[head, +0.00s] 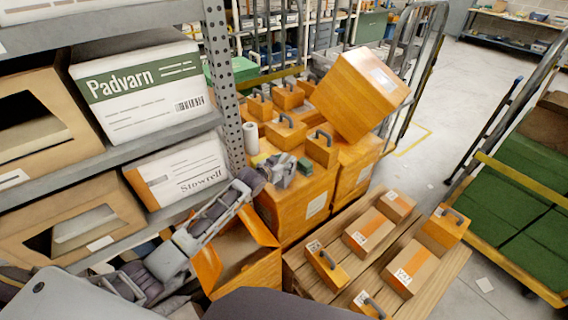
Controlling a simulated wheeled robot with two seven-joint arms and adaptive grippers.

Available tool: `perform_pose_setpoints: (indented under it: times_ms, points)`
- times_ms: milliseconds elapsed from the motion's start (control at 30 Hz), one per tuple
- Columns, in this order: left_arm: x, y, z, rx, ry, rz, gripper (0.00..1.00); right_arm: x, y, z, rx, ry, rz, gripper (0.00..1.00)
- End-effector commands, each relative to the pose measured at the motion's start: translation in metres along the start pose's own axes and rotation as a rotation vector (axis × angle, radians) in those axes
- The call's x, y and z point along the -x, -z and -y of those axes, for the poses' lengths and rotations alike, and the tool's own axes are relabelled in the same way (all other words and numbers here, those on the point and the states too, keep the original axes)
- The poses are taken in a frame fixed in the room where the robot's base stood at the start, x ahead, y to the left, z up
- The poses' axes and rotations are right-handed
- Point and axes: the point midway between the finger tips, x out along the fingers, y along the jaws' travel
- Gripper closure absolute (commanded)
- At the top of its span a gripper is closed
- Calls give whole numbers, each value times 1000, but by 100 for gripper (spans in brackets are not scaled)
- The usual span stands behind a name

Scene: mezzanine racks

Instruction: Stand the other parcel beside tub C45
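Parcels of brown cardboard with orange tape lie on a slatted wooden surface at the lower right: one at the back (397,205), one in the middle (370,233) and a larger one (410,269) at the front. Orange tubs with dark handles stand there too, one at the left (326,267), one at the right (445,227) and one partly cut off at the bottom (366,306). Their labels are too small to read, so I cannot tell which is C45. My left gripper (285,170) is over the orange crates, away from the parcels; its finger opening is unclear. My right gripper is out of view.
A grey rack with a Padvarn box (140,84) and a Stowrell box (180,172) stands at the left. A large orange box (360,95) sits tilted on the stacked crates. An open orange carton (236,262) lies below my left arm. Trolley rails (513,170) stand at the right.

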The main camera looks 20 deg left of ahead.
Motion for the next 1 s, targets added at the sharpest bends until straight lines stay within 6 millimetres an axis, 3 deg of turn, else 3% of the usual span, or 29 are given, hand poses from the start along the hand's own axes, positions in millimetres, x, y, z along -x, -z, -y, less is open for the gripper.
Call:
perform_pose_setpoints:
  times_ms: [33, 167, 667, 1000]
  points:
    - [0, 0, 0, 0, 0, 1, 42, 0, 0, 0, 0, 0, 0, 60]
    - [0, 0, 0, 0, 0, 1, 27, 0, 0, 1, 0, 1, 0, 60]
    - [3, 1, 0, 0, 0, 2, 27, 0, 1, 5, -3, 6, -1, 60]
    - [25, 1, 0, 1, 0, 1, 27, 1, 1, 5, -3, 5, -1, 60]
